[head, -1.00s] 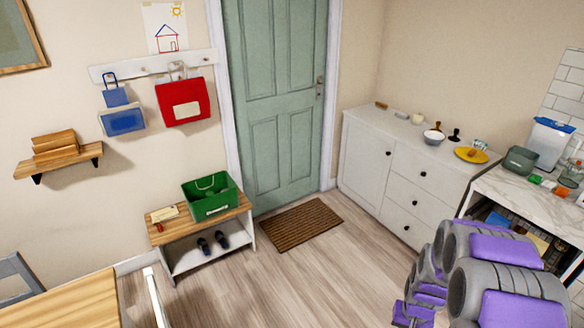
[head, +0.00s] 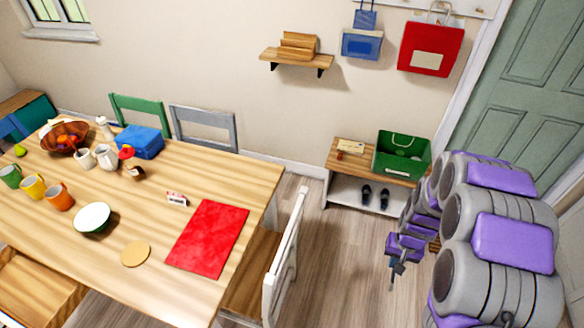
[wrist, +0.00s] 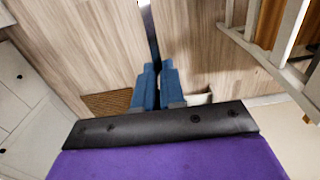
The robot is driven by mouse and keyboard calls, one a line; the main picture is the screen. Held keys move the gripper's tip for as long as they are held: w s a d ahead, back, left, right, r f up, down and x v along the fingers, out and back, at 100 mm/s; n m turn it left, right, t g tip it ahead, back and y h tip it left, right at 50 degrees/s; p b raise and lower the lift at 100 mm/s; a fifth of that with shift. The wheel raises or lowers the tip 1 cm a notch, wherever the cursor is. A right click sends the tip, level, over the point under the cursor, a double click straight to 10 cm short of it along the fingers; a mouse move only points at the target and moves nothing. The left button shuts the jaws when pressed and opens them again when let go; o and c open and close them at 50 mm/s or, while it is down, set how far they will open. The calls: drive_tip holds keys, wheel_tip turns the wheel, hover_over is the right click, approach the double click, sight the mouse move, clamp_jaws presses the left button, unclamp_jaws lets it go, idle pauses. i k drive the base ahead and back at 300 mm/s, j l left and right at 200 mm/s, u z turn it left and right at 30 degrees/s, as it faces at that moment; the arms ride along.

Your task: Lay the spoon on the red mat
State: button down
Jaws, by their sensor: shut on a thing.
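The red mat (head: 207,238) lies flat on the near right part of the wooden table, with nothing on it. My gripper (head: 397,268) is over the floor to the right of the table, apart from the mat. In the wrist view my gripper (wrist: 157,70) has its blue fingers closed on a thin, dark, long thing, which I take to be the spoon (wrist: 151,35). The part between the fingers is hidden.
A white chair (head: 285,255) stands between my gripper and the table (head: 150,285). Near the mat are a small card (head: 177,199), a round tan coaster (head: 136,254) and a bowl (head: 93,218). A shoe bench (head: 345,187) with a green crate (head: 402,155) stands by the wall.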

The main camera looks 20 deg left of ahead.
sight(220, 214)
drive_tip(key=i+u, duration=0.2)
drive_tip(key=u, duration=0.25)
drive_tip(key=i+u, duration=0.15)
drive_tip(key=u, duration=0.25)
drive_tip(key=i+l+u, duration=0.15)
drive_tip(key=u, duration=0.3)
drive_tip(key=i+l+u, duration=0.15)
drive_tip(key=u, duration=0.25)
drive_tip(key=i+l+u, duration=0.45)
drive_tip(key=l+u, duration=0.15)
drive_tip(key=u, duration=0.15)
